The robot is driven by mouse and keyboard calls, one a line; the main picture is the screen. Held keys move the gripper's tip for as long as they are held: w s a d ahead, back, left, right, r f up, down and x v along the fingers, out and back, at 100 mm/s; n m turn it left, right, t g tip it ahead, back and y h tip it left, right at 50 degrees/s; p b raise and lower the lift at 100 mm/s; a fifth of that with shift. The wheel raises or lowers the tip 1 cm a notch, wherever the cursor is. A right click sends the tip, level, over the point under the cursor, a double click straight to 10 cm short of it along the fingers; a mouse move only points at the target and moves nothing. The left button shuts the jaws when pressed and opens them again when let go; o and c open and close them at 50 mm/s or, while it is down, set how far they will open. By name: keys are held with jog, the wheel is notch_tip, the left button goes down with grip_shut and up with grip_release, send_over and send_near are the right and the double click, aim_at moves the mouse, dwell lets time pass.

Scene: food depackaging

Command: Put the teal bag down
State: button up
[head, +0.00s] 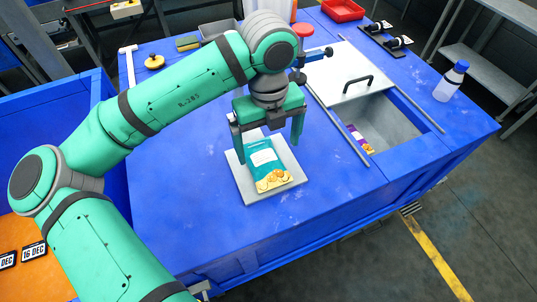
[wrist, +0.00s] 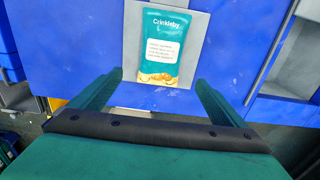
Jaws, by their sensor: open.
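The teal bag (head: 264,165) lies flat on a light grey square plate (head: 287,187) on the blue table. It has a white label and pictures of yellow-brown food at its lower end. The bag also shows in the wrist view (wrist: 159,45), where the word "Crinkleby" is readable. My gripper (head: 268,152) is open above the plate, its fingers spread on either side of the bag. In the wrist view my gripper (wrist: 158,85) has nothing between its fingers, and the bag lies beyond the fingertips.
A sink-like grey bin (head: 392,126) with a purple packet (head: 358,138) inside is at the right, partly covered by a lid with a black handle (head: 357,85). A blue-capped bottle (head: 450,82) stands at the far right. The blue table left of the plate is clear.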

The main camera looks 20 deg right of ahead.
jog(key=shift+r, duration=1.3)
